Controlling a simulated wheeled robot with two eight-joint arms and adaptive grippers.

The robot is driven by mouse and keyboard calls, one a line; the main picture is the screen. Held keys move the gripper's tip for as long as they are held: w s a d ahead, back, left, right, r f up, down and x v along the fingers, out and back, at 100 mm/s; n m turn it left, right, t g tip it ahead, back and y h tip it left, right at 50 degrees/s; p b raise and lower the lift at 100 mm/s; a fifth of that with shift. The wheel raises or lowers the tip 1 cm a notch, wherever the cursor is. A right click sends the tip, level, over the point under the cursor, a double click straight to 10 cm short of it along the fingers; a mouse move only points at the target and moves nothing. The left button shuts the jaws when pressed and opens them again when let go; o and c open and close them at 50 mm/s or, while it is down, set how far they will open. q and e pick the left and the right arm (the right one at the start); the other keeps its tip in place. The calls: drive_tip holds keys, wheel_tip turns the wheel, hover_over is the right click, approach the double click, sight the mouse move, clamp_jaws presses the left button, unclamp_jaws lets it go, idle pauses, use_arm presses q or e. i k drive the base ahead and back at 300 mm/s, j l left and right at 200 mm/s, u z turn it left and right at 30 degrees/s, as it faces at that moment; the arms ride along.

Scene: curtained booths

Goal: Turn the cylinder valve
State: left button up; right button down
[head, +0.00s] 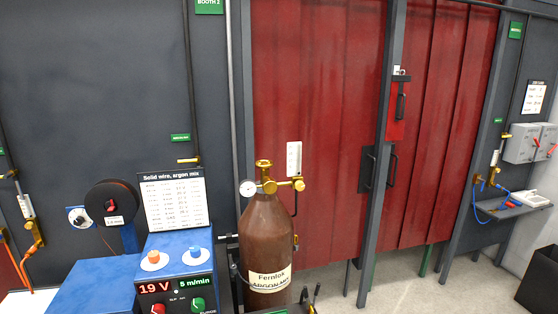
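A brown gas cylinder (266,240) with a cream label reading "Fernlok" stands upright in the middle of the head view. Its brass valve with a round handwheel (263,163) is on top. A round white gauge (248,188) sits to the left of the valve, and a brass regulator with a knob (298,184) and a white flow tube (294,157) sit to the right. Neither of my grippers is in the head view, and nothing touches the valve.
A blue welding machine (175,268) with a lit display and knobs stands left of the cylinder, with a settings chart (172,203) and wire spool (112,206) behind. Red curtains (330,130) hang behind the cylinder. Grey floor (420,285) shows clear at the right, with a dark bin (541,280).

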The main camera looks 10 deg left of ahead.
sight(264, 164)
drive_tip(key=i+l+u, duration=0.15)
drive_tip(key=i+l, duration=0.25)
drive_tip(key=i+l+u, duration=0.15)
drive_tip(key=i+l, duration=0.25)
drive_tip(key=l, duration=0.15)
